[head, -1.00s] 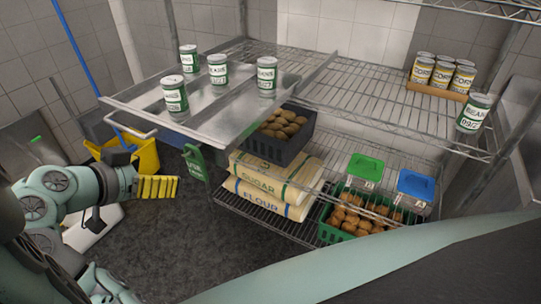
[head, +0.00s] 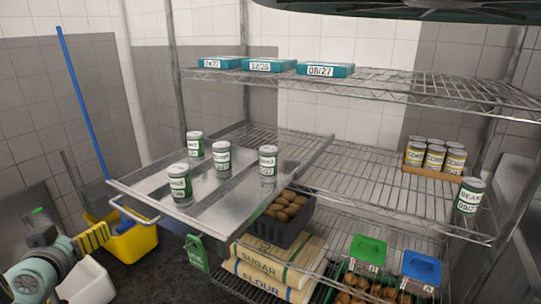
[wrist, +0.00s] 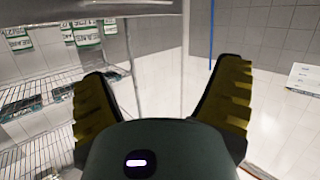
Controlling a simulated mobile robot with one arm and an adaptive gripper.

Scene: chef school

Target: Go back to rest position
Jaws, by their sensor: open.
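My gripper (head: 92,238) is at the lower left in the head view, beside the yellow bucket and apart from the shelf. In the wrist view its two yellow-padded fingers (wrist: 165,105) stand wide apart with nothing between them. Several green-and-white bean cans (head: 221,159) stand upright on the metal tray (head: 215,190) on the middle shelf. Another bean can (head: 469,196) stands alone at that shelf's right end. Cans also show at the upper left of the wrist view (wrist: 85,32).
The wire shelf (head: 370,180) also holds corn cans (head: 434,157), teal boxes (head: 325,69), a dark crate of potatoes (head: 288,205), sugar and flour sacks (head: 280,258), and green- and blue-lidded containers (head: 421,266). A yellow bucket (head: 135,243) and blue pole (head: 82,100) stand left.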

